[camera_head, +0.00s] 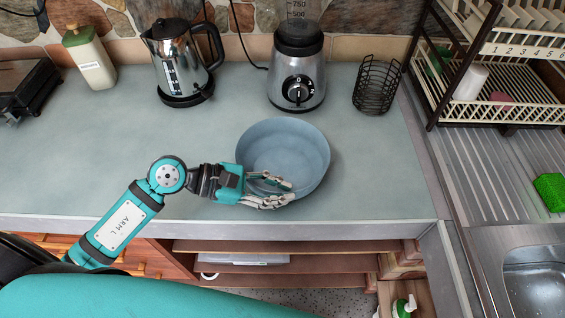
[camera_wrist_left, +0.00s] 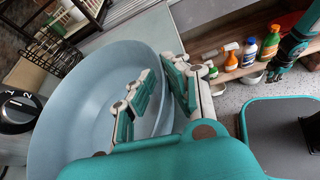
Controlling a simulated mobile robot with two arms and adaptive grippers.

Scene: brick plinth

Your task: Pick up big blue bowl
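The big blue bowl (camera_head: 283,145) stands upright on the grey-blue counter near its front edge. It also fills the left half of the left wrist view (camera_wrist_left: 85,100). My left gripper (camera_head: 288,192) is at the bowl's front rim. One finger is inside the bowl and the other is outside, with the wall between them. A gap shows between the fingers (camera_wrist_left: 165,88) in the left wrist view, so they look open around the rim. My right gripper (camera_wrist_left: 278,72) shows small at the right of the left wrist view, away from the bowl; its fingers are unclear.
A kettle (camera_head: 181,65), a blender (camera_head: 298,75), a wire basket (camera_head: 376,87) and a soap-like bottle (camera_head: 90,58) stand behind the bowl. A dish rack (camera_head: 500,105) and sink (camera_head: 538,280) are to the right. The counter (camera_head: 375,170) right of the bowl is clear.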

